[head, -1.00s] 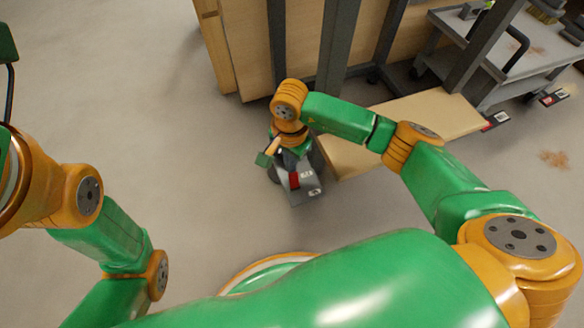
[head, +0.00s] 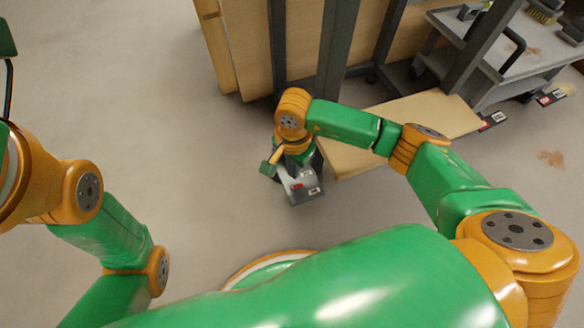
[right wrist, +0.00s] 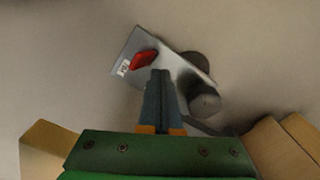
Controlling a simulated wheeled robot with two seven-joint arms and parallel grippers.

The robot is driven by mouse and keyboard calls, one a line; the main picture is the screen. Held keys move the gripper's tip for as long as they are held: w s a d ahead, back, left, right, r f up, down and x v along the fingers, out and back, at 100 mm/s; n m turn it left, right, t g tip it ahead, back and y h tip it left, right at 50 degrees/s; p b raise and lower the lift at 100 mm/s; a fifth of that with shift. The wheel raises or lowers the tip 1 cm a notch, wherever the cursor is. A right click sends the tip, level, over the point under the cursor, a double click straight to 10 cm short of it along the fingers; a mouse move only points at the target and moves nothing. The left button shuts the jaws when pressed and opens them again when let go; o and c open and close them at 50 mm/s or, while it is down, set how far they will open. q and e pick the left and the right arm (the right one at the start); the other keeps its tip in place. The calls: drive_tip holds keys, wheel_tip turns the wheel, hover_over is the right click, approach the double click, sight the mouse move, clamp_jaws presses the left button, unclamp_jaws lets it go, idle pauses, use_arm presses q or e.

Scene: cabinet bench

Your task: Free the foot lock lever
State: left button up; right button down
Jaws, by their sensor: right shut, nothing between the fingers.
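The red foot lock lever (right wrist: 145,58) lies on a grey metal plate (right wrist: 127,52) that has a small white label. In the head view a little of the red lever (head: 296,186) shows on the plate (head: 306,194), just below my right wrist; the rest is covered. My right gripper (right wrist: 161,74) is shut and empty. Its fingertips appear close to the lever's lower right side in the right wrist view; I cannot tell whether they touch it. My left arm shows at the left of the head view, but its gripper cannot be made out.
A dark round caster-like part (right wrist: 204,102) sits beside the plate. A grey cart (head: 520,60) is at the upper right. The floor to the left is clear.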

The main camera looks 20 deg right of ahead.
drive_tip(key=shift+w+r+p, duration=0.15)
drive_tip(key=shift+w+r, duration=0.1)
drive_tip(key=shift+r, duration=0.25)
drive_tip(key=shift+w+r+p, duration=0.15)
drive_tip(key=shift+w+r, duration=0.1)
drive_tip(key=shift+r, duration=0.2)
wheel_tip(320, 180, up, 7)
drive_tip(key=p, duration=0.5)
drive_tip(key=shift+f, duration=0.1)
drive_tip(key=shift+s, duration=0.1)
